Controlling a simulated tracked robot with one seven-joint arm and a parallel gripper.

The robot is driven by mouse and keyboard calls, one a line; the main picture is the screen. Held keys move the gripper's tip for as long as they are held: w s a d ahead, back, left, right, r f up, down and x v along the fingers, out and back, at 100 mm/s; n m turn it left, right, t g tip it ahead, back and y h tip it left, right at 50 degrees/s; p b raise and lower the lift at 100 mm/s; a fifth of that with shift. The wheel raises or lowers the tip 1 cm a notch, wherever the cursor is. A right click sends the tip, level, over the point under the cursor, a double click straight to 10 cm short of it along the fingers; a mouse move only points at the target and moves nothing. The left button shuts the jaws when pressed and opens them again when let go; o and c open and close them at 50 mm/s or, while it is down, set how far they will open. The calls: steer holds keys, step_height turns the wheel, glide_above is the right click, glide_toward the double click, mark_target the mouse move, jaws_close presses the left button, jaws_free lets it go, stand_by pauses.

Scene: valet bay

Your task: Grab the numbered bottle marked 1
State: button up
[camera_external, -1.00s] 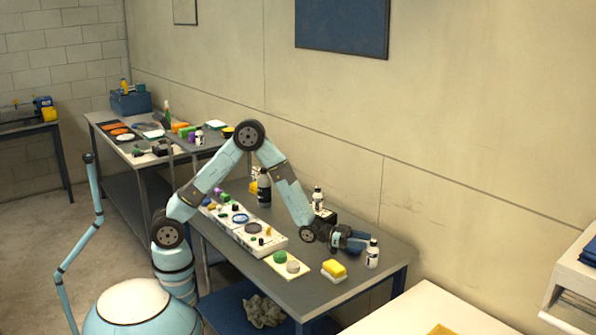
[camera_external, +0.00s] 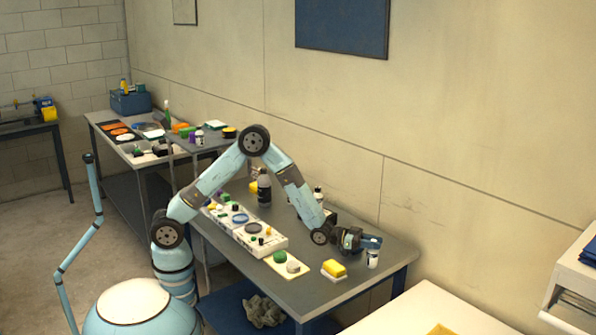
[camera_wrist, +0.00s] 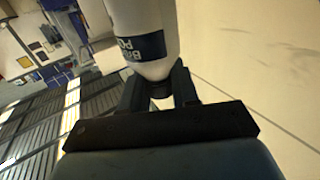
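A white bottle (camera_external: 372,260) with a dark label stands near the right end of the grey workbench. Its top is hidden behind my gripper (camera_external: 372,243). In the wrist view the white bottle (camera_wrist: 150,55) fills the upper middle, upside down in the picture, with part of a dark blue label showing. Its dark cap lies between the two fingers of my gripper (camera_wrist: 160,90), which look open around it; firm contact does not show. I cannot read a number 1 on it. A dark-capped bottle (camera_external: 264,187) stands further back, and another (camera_external: 318,194) is partly hidden by my arm.
A yellow sponge on a white dish (camera_external: 333,270) is just left of the bottle. A pale board with green and grey round pieces (camera_external: 286,264) and white trays of small parts (camera_external: 262,248) lie further left. The wall runs behind the bench (camera_external: 300,293).

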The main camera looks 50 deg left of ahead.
steer(key=shift+f, duration=0.1)
jaws_close()
